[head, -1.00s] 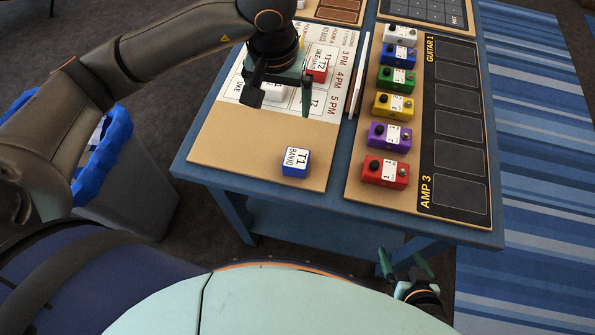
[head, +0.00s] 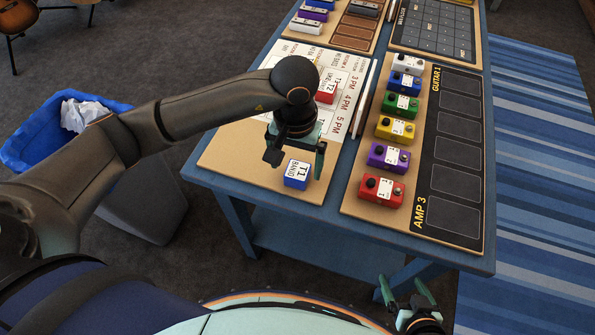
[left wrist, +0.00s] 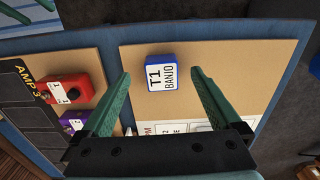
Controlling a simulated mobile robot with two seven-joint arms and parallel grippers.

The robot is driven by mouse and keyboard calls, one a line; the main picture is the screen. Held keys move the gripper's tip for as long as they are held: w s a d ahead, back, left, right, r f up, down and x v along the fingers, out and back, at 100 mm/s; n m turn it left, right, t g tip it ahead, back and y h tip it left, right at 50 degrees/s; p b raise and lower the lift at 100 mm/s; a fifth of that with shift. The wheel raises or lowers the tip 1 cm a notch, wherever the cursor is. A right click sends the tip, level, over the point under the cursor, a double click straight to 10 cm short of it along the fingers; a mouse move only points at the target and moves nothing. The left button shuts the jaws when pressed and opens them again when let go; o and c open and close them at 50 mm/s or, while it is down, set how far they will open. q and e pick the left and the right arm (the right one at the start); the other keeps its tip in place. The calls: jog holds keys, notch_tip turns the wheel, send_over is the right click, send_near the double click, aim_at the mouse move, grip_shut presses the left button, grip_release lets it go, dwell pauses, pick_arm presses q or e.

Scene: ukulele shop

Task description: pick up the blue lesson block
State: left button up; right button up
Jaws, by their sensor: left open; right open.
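The blue lesson block (head: 297,174) has a white top label reading T1 BANJO and sits on the bare front part of the tan schedule board (head: 232,157). It also shows in the left wrist view (left wrist: 162,74), between and beyond my open fingers. My left gripper (head: 297,160) is open and empty, above and just behind the block, with its fingers pointing down. The left wrist view shows its two green fingers (left wrist: 158,98) apart. My right gripper (head: 403,292) is open and empty, low in front of the table at the lower right.
A red block (head: 326,92) stands on the schedule grid behind my left gripper. A row of coloured pedals, including a red one (head: 381,191), is on the board to the right. A bin (head: 150,199) with a blue liner stands left of the table.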

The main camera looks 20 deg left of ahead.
aim_at(296, 175)
pick_arm(q)
jog(key=shift+w+f+p, duration=0.1)
jog(key=shift+f+p, duration=0.4)
jog(key=shift+f, duration=2.35)
jog(key=c, duration=1.5)
jog(key=shift+o, duration=0.2)
jog(key=shift+r, duration=0.1)
